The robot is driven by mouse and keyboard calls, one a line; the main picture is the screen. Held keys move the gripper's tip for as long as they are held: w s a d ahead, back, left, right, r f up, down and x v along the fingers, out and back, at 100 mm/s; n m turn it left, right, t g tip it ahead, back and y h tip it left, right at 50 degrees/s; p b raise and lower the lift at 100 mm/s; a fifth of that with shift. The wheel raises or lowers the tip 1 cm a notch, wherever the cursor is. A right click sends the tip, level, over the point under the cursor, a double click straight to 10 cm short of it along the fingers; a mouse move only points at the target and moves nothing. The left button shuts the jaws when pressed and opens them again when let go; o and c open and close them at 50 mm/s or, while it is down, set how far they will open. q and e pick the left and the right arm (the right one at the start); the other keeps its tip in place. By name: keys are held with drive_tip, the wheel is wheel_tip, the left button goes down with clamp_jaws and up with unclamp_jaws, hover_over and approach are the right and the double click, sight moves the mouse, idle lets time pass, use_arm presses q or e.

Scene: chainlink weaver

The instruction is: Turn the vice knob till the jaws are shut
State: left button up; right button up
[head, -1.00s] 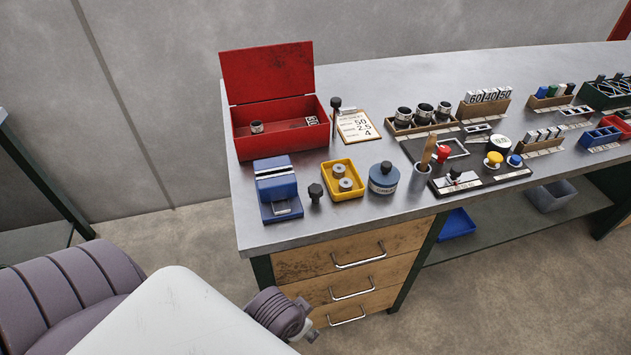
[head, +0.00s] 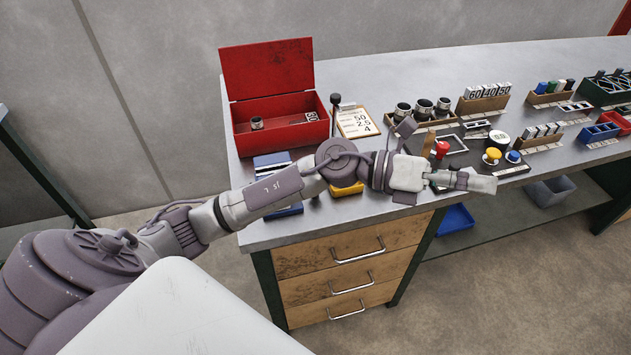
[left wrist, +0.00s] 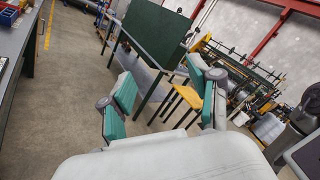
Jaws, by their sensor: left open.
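The blue vice (head: 272,161) stands at the near left of the bench, in front of the red box. My left forearm crosses in front of it and hides most of it, so its jaws and knob cannot be made out. My left gripper (head: 480,182) is over the front edge of the bench, well to the right of the vice and pointing right. In the left wrist view its two teal-padded fingers (left wrist: 165,97) are apart with nothing between them. The vice does not show in that view. My right gripper is not in view.
An open red box (head: 280,132) stands behind the vice. A yellow tray (head: 346,190) is partly hidden under my arm. A red knob (head: 442,148), yellow knob (head: 492,155) and blue knob (head: 514,157) are near the gripper. Wooden drawers (head: 335,262) are below the bench top.

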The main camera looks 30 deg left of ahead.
use_arm(q)
drive_tip(key=w+a+f+m+g+y, duration=0.35)
drive_tip(key=a+f+m+y, duration=0.35)
drive_tip(key=a+f+y, duration=0.45)
drive_tip(key=a+r+n+g+y, duration=0.2)
drive_tip(key=a+y, duration=0.5)
drive_tip(key=a, duration=1.3)
drive_tip(key=shift+m, duration=0.4)
drive_tip(key=f+p, duration=0.1)
drive_tip(key=f, duration=0.3)
drive_tip(key=f+p, duration=0.1)
drive_tip(key=f, duration=0.3)
drive_tip(key=f+p, duration=0.1)
drive_tip(key=f, duration=0.3)
drive_tip(key=shift+s+d+f, duration=0.1)
drive_tip(key=shift+d+f, duration=0.1)
drive_tip(key=shift+d, duration=0.15)
